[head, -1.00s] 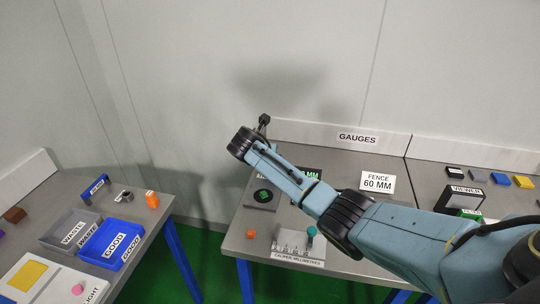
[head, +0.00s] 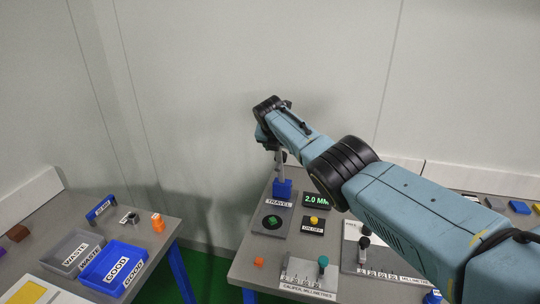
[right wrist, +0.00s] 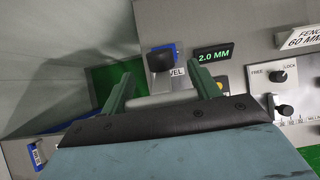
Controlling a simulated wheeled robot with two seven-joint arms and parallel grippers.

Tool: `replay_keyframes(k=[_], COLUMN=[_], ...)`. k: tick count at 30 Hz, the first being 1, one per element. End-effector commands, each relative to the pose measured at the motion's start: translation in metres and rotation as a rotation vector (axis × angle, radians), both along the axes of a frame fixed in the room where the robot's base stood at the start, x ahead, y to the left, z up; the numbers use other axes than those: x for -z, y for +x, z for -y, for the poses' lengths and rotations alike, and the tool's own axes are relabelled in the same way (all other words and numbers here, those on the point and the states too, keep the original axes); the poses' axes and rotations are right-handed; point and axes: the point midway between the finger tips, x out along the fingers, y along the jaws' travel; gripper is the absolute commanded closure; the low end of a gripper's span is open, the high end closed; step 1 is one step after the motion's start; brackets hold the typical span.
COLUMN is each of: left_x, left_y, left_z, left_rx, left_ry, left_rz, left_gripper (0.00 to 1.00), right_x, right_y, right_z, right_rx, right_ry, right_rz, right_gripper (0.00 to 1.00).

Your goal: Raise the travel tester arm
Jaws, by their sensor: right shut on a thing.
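The travel tester stands at the left end of the middle bench. In the head view its blue block (head: 283,188) sits behind a grey plate labelled TRAVEL (head: 277,203), and its slim grey arm (head: 281,165) points steeply up. A green piece (head: 272,221) lies on the plate's black disc. The display (head: 316,199) reads 2.0 MM. My right gripper (head: 275,146) is at the arm's upper end, shut on it; the grip itself is partly hidden. In the right wrist view a dark knob (right wrist: 161,60) shows beyond the spaced green fingers. My left gripper is out of view.
A yellow button (head: 313,220) is beside the tester. A caliper plate with a teal knob (head: 323,262) is in front, and a fence gauge (head: 364,241) is to the right, partly under my arm. Blue (head: 115,266) and grey (head: 72,252) trays are on the left bench.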

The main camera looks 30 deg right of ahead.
Motion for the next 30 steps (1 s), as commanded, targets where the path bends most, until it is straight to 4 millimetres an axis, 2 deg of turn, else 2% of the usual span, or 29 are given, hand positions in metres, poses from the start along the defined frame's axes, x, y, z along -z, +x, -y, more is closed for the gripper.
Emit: replay_keyframes(k=[6, 19, 20, 24, 30], left_x=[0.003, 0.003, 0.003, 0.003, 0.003], left_y=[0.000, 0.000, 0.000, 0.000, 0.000], left_z=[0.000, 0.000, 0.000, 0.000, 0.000], left_rx=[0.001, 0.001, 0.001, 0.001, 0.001], left_ry=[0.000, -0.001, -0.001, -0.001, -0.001], left_rz=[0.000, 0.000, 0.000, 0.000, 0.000], left_gripper=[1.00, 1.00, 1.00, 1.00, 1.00], right_x=[-0.005, -0.005, -0.005, -0.005, -0.004], right_y=[0.001, 0.001, 0.000, 0.000, 0.000], right_z=[0.015, 0.018, 0.018, 0.018, 0.017], right_rx=[0.011, 0.013, 0.013, 0.014, 0.014], right_ry=[-0.004, -0.004, -0.005, -0.004, -0.001], right_rz=[0.008, 0.008, 0.008, 0.005, 0.003], right_gripper=[0.79, 0.79, 0.36, 0.17, 0.16])
